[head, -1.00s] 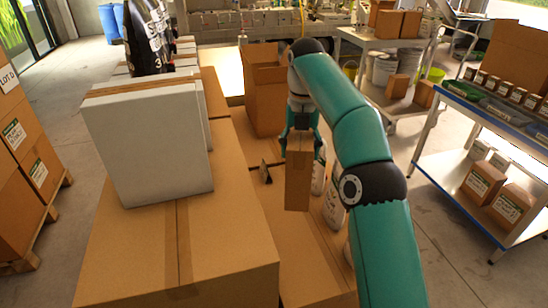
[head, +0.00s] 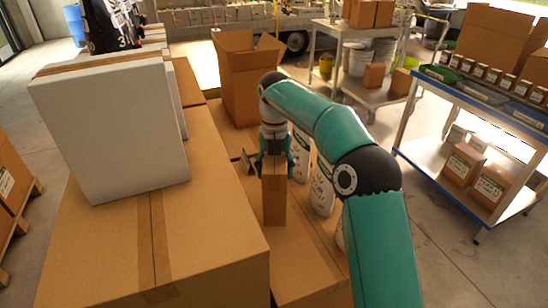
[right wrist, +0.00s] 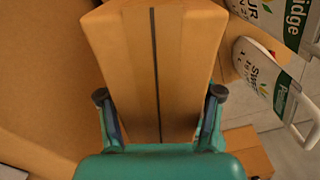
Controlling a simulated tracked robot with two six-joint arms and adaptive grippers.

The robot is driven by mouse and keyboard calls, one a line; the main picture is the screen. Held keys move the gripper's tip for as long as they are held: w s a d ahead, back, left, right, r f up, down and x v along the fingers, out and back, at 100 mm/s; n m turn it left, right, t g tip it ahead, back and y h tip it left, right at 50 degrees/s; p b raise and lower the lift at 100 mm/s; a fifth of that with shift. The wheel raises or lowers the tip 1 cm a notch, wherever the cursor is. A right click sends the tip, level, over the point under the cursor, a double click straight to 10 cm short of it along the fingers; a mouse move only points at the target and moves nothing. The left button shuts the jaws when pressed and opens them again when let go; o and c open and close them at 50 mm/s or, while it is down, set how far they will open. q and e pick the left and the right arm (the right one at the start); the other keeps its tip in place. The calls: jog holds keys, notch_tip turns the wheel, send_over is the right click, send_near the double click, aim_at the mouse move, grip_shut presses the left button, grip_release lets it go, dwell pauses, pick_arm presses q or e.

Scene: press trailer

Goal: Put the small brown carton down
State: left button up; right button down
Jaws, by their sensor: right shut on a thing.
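My right gripper (head: 275,162) is shut on the small brown carton (head: 274,203), gripping it near its top. The carton hangs upright below the gripper, over the flat top of a brown box (head: 300,258). I cannot tell whether its lower end touches that box. In the right wrist view the carton (right wrist: 180,60) sits between the two fingers of the gripper (right wrist: 160,97), with a dark line along its taped face. My left gripper is not in view.
A large brown box (head: 200,225) with a white box (head: 110,135) on it stands left of the carton. White labelled bottles (head: 322,188) stand close on the right. An open brown carton (head: 247,85) is behind. A shelf cart (head: 420,150) stands at the right.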

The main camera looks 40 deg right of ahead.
jog(key=shift+f, duration=2.95)
jog(key=shift+c, duration=0.3)
grip_release()
jog(key=shift+f, duration=0.25)
jog(key=shift+r, duration=0.1)
notch_tip(320, 180, up, 12)
jog(key=shift+r+p, duration=0.1)
jog(key=shift+p, duration=0.75)
